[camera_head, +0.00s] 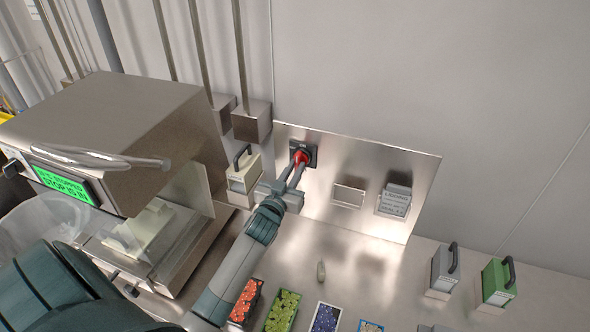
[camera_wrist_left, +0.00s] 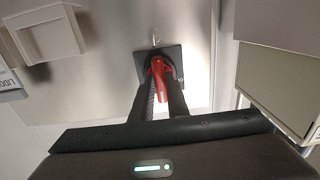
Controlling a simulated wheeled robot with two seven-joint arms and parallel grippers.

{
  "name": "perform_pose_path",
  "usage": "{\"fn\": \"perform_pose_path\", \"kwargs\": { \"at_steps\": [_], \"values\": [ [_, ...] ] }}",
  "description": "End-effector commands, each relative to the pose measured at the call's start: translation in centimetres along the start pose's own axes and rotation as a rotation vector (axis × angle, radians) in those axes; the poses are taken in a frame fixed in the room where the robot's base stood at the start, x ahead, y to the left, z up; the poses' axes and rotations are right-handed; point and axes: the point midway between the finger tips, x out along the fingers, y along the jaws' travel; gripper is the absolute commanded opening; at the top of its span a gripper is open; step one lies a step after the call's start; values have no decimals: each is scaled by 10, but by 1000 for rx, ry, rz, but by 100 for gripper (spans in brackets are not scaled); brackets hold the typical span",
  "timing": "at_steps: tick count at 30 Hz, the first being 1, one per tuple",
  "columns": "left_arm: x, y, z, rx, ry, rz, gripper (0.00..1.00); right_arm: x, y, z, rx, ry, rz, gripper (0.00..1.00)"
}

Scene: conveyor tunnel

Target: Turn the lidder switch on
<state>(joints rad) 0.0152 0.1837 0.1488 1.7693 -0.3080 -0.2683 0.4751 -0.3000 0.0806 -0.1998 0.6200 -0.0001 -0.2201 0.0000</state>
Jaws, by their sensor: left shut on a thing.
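The lidder switch (camera_head: 302,156) is a red handle on a dark square plate, set in a shiny metal panel (camera_head: 335,146) on the back wall. It also shows in the left wrist view as a red handle (camera_wrist_left: 160,83) on a dark plate (camera_wrist_left: 176,60). My left gripper (camera_head: 297,167) reaches up to the panel, and its two fingers are shut on the red handle. In the wrist view the fingers (camera_wrist_left: 160,98) stand on either side of the handle. Part of the handle is hidden by the fingers. My right gripper is not in view.
A metal machine (camera_head: 120,110) with a green-lit screen (camera_head: 64,184) stands at the left. A cream handled block (camera_head: 242,178) stands close beside my left gripper. Grey (camera_head: 444,268) and green (camera_head: 496,284) handled blocks stand at the right. Colourful packs (camera_head: 283,311) lie in front.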

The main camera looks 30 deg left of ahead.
Motion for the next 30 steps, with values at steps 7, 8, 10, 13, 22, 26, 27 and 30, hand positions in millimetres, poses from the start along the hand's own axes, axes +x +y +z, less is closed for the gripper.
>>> {"fn": "perform_pose_path", "kwargs": {
  "at_steps": [7, 8, 10, 13, 22, 26, 27, 30],
  "values": [
    [0, 0, -1, 17, 2, 0, 0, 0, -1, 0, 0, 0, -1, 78],
    [0, 0, -1, 17, 2, 0, 0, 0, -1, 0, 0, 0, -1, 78],
    [0, 0, -1, 16, 2, 0, 0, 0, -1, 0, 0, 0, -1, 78],
    [0, 0, -1, 16, 2, 0, 0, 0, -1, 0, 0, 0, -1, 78],
    [0, 0, -1, 14, 1, 0, 33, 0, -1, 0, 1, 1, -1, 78],
    [-1, 0, 0, 13, 1, 0, 33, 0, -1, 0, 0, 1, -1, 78],
    [-2, 0, 0, 13, 1, 0, 33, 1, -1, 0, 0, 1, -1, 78],
    [-6, 0, 1, 13, 1, 0, 33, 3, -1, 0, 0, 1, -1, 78]
  ]
}}
